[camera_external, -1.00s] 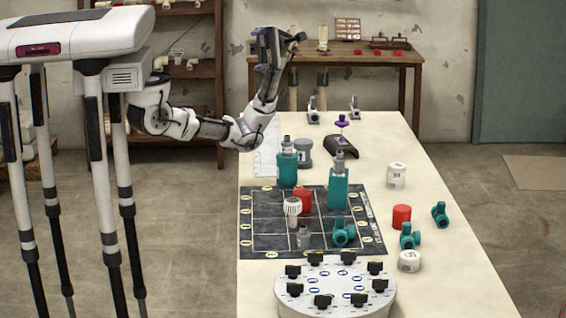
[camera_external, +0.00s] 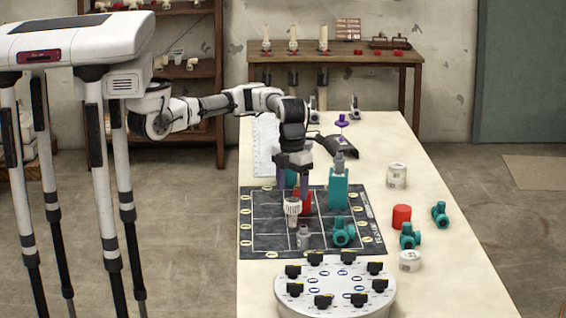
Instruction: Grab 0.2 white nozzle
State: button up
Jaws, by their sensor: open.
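A white nozzle (camera_external: 292,211) stands upright on the dark gridded mat (camera_external: 262,238), left of the middle. A red cylinder (camera_external: 304,201) stands behind the nozzle, partly hidden by my fingers. I cannot tell whether the fingers touch anything. Any size marking on the nozzle is too small to read.
A grey piece (camera_external: 303,238) and a teal fitting (camera_external: 343,232) sit on the mat. A round rack (camera_external: 335,294) with black clips is in front. Jars and fittings stand at right.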

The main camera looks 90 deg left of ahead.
aim_at(293, 202)
jog(key=shift+w+f+p, duration=0.15)
jog(key=shift+f+p, duration=1.15)
jog(key=shift+f, duration=2.55)
jog(key=c, duration=1.1)
jog(key=shift+o, duration=0.2)
jog(key=shift+r, duration=0.15)
